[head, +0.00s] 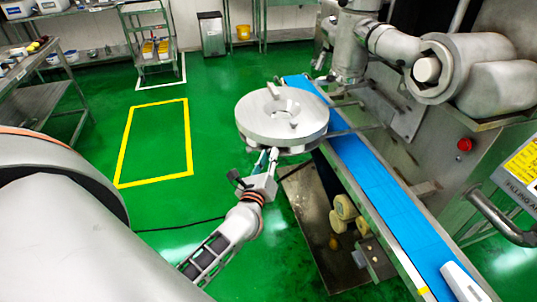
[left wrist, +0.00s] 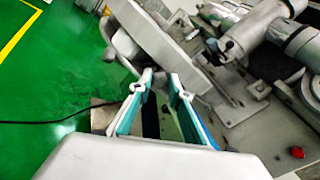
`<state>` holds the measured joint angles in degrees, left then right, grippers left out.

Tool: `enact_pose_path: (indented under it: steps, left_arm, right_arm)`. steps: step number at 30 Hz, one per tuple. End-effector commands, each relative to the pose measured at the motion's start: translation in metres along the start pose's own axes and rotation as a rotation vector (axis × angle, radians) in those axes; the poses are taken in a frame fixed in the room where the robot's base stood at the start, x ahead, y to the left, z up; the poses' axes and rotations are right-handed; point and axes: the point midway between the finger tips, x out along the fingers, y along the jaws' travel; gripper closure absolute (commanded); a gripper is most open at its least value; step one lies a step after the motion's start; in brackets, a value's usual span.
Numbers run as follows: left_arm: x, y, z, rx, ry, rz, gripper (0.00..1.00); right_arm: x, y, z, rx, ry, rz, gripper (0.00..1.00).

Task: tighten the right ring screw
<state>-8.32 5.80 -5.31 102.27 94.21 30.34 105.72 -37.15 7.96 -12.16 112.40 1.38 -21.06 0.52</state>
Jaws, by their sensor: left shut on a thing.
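The round metal ring (head: 282,118) is a thick grey disc beside the blue conveyor; its side fills the top of the left wrist view (left wrist: 165,40). My left gripper (head: 269,157) is just under the ring's near edge. Its teal-padded fingers (left wrist: 164,88) are shut on a small grey part at the ring's underside, which I take as the right ring screw (left wrist: 158,77). The screw is mostly hidden by the fingertips and ring in the head view. My right gripper is not in view.
The blue conveyor belt (head: 372,185) runs diagonally close to the right of my gripper. The machine body (head: 480,130) with a red button (head: 464,145) stands beyond it. A black cable (head: 180,226) lies on the floor. Green floor to the left is open.

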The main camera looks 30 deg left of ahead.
Motion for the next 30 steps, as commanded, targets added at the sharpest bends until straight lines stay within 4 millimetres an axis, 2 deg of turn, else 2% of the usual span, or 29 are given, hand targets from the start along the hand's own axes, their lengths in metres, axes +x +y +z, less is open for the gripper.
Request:
enact_pose_path:
  steps: [5,12,16,30]
  left_arm:
    - [0.000,-0.001,0.001,0.170,0.003,0.000,1.00]
    - [-0.001,-0.001,0.000,0.397,0.003,0.001,1.00]
    - [-0.001,-0.001,-0.001,0.520,0.003,0.000,1.00]
    - [0.000,-0.001,-0.003,0.965,0.003,0.000,1.00]
  right_arm:
    - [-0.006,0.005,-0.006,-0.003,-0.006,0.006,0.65]
    - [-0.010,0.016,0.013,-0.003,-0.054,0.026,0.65]
    - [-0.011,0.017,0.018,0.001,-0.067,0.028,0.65]
    - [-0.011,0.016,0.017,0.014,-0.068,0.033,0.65]
